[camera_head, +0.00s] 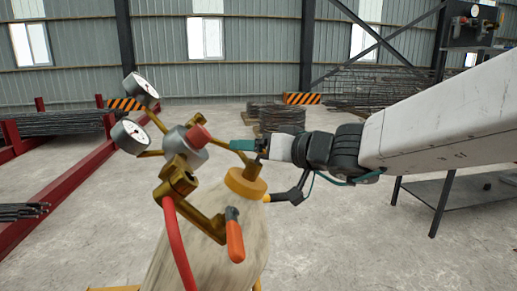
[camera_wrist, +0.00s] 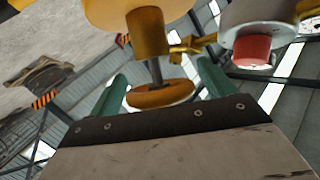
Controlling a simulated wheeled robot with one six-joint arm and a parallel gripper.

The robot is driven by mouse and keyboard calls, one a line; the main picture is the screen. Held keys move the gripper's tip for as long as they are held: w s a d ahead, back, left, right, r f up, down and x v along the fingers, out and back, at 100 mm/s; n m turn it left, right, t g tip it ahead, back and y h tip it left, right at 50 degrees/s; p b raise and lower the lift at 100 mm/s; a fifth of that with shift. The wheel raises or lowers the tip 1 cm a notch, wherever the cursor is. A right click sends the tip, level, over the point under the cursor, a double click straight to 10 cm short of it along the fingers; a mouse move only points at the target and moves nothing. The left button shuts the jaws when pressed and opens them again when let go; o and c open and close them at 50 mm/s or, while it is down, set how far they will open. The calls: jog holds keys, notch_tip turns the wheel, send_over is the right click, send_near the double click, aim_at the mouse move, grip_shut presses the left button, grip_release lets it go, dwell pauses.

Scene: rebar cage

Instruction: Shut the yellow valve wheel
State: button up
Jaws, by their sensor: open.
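The yellow valve wheel (camera_wrist: 160,95) is an orange-yellow disc on a dark stem below a brass valve body (camera_wrist: 148,33) in the wrist view. My gripper (camera_wrist: 161,84) is open, with one green finger on each side of the wheel. Gaps show between the wheel and both fingers, so no grip is visible. In the head view, my gripper (camera_head: 250,146) is at the top of the brass valve on the yellow-collared cylinder (camera_head: 246,184). The wheel is mostly hidden there by the fingers.
A regulator (camera_head: 185,147) with a red knob (camera_head: 196,137), two gauges (camera_head: 131,136) and a red hose (camera_head: 178,245) stands left of my gripper. An orange-handled torch valve (camera_head: 235,238) hangs in front. Red racks (camera_head: 75,175) are left; a table (camera_head: 460,190) is right.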

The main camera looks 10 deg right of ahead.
jog(key=v, duration=0.7)
jog(key=shift+s+d, duration=0.25)
jog(key=shift+d, duration=0.05)
jog(key=s+f+m+g+h, duration=0.2)
jog(key=s+f+g, duration=0.75)
jog(key=s, duration=0.25)
jog(key=s+d+f+m+g+h, duration=0.1)
jog(key=s+d+f+h, duration=0.3)
jog(key=s+d+h, duration=0.4)
jog(key=d, duration=0.4)
jog(key=shift+s+f+m, duration=0.2)
jog(key=shift+s+m, duration=0.1)
jog(key=shift+s, duration=0.1)
